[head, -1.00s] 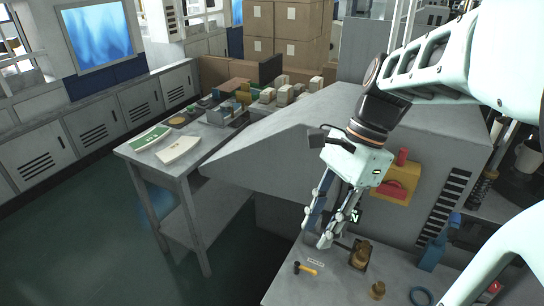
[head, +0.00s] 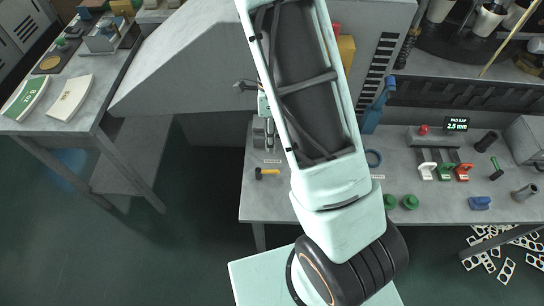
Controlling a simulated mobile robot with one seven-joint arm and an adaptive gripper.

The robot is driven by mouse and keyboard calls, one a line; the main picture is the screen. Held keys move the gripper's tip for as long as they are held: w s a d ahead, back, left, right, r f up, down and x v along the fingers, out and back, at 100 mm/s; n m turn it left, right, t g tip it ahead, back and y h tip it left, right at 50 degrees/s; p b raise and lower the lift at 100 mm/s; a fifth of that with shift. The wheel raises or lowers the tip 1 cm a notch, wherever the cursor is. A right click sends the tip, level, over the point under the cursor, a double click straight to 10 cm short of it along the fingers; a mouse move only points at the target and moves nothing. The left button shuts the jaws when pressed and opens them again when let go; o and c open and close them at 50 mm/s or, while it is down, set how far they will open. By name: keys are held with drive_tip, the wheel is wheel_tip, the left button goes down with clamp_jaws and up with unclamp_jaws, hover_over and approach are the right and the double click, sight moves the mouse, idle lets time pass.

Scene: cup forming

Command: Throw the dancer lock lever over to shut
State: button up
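I cannot pick out the dancer lock lever for certain; no label for it is readable. A yellow housing (head: 346,52) on the grey machine's side is mostly hidden behind my arm, with only a bit of red showing above it. A blue upright piece (head: 375,108) stands at the right of the machine, by the bench's back edge. My gripper (head: 266,138) shows only in part at the left edge of my arm, above the back left of the bench. Its fingers are too hidden to tell whether they are open or hold anything.
A side table (head: 98,110) stands left. Perforated strips (head: 506,270) lie low right. Floor is open left.

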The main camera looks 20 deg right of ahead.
drive_tip(key=f, duration=0.3)
drive_tip(key=s+f, duration=0.1)
drive_tip(key=f, duration=0.3)
drive_tip(key=s+f, duration=0.1)
drive_tip(key=f, duration=0.3)
drive_tip(key=shift+a+f, duration=0.2)
drive_tip(key=shift+f, duration=0.05)
clamp_jaws()
